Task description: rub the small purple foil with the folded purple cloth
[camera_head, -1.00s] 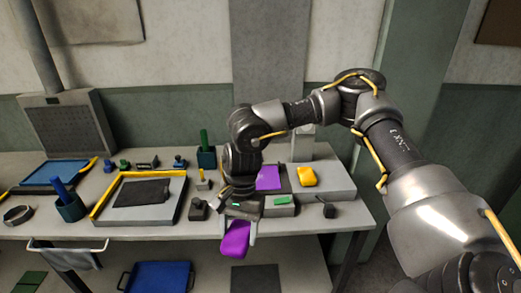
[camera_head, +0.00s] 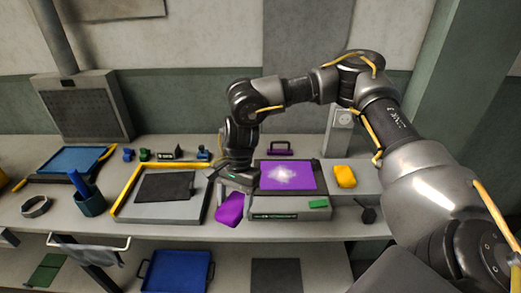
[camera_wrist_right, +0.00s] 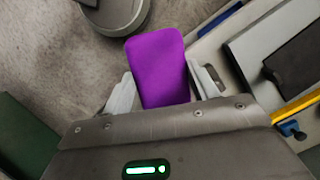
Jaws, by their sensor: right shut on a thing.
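My right gripper (camera_wrist_right: 163,95) is shut on the folded purple cloth (camera_wrist_right: 158,62), which sits between its two fingers in the right wrist view. In the head view the cloth (camera_head: 230,209) hangs at the bench's front edge, left of the grey press-like block. The small purple foil (camera_head: 287,176) lies flat on the dark top of that block (camera_head: 262,208), with a pale, whitish patch in its middle. The cloth is apart from the foil, to its left and nearer to me. The right gripper's fingers are mostly hidden in the head view. My left gripper is not in view.
A yellow-edged tray (camera_head: 150,212) with a dark pad is on the left.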

